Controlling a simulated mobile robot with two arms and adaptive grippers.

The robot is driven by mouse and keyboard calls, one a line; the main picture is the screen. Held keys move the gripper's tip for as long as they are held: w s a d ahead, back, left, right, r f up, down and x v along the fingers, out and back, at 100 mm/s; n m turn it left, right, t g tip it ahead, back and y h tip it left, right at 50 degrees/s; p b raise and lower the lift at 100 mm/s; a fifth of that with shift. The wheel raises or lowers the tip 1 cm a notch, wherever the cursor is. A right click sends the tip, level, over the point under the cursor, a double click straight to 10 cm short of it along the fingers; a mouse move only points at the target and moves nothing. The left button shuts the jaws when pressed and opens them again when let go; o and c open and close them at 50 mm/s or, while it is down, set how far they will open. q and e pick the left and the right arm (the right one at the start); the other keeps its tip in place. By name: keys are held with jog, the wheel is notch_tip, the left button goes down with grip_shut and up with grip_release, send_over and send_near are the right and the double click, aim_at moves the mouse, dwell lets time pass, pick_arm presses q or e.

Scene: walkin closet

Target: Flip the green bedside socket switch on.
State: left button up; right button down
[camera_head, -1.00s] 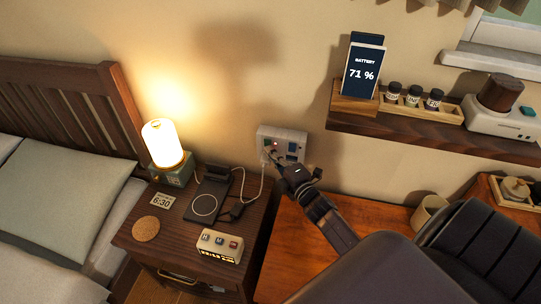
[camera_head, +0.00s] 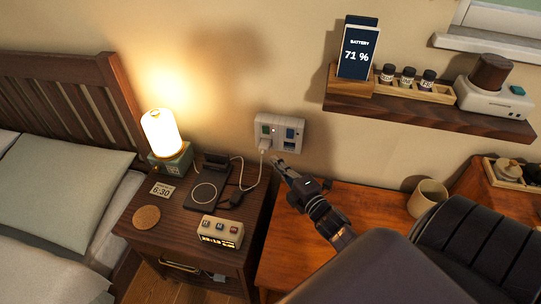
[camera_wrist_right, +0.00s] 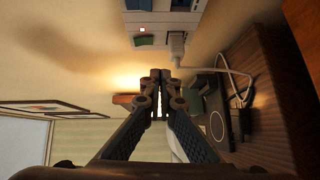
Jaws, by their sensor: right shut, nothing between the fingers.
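The white socket plate (camera_head: 280,119) is on the wall above the bedside table. Its green switch (camera_head: 265,129) is at the left, and a white plug with a cable sits below it. In the right wrist view the green switch (camera_wrist_right: 145,41) is at the top, next to a small lit red light (camera_wrist_right: 142,30). A blue switch (camera_head: 290,133) is on the plate's right half. My right gripper (camera_head: 278,162) is shut and empty, just below the plate and apart from it. Its fingertips also show in the right wrist view (camera_wrist_right: 160,74). My left gripper is out of view.
The bedside table (camera_head: 150,235) holds a lit lamp (camera_head: 162,133), a charging pad (camera_head: 205,193), a small clock box (camera_head: 220,231) and a cork coaster (camera_head: 146,217). A wall shelf (camera_head: 420,111) with a phone display is at the upper right. A mug (camera_head: 427,198) stands on the desk.

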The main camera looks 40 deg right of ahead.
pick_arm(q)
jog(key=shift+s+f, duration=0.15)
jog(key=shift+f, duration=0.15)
pick_arm(e)
jog(key=s, duration=0.3)
jog(key=shift+s+a+f, duration=0.1)
jog(key=shift+s+a, duration=0.1)
jog(key=shift+s, duration=0.1)
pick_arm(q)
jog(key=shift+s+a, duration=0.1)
